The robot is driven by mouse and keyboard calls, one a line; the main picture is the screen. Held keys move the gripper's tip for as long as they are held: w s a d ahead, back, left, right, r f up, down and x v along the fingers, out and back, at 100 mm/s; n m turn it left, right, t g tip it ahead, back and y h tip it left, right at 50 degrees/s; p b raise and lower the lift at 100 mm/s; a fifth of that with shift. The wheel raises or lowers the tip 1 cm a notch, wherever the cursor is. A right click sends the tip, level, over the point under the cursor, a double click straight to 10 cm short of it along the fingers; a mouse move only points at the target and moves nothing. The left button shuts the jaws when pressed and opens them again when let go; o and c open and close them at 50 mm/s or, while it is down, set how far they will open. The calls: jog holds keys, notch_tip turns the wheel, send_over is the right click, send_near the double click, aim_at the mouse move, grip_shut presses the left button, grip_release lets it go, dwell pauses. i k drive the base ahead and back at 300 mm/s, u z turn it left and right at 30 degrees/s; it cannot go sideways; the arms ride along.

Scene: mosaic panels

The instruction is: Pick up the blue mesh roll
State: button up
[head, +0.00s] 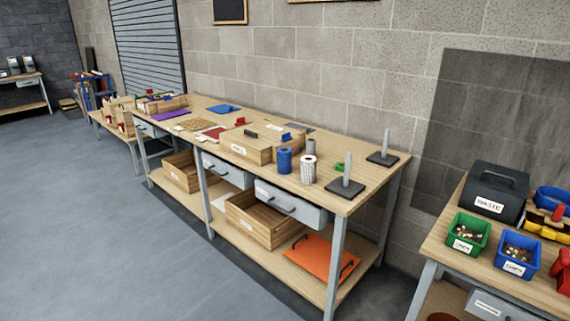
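The blue mesh roll (284,160) stands upright on the wooden workbench (328,198), near its front edge. A white patterned roll (307,170) stands just to its right, very close to it. A grey cylinder (311,147) stands behind the two rolls. My gripper is not in view.
A wooden box (246,148) is left of the rolls. Two dark-based posts, one in front (346,187) and one behind (384,158), stand to the right. A second bench (500,262) at right holds green (467,232) and blue (517,253) bins. Grey floor (110,250) is open in front.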

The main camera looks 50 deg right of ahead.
aim_at(284, 154)
jog(key=i, duration=0.95)
jog(key=u, duration=0.15)
jog(key=k, duration=0.9)
jog(key=z, duration=0.15)
jog(key=i, duration=0.6)
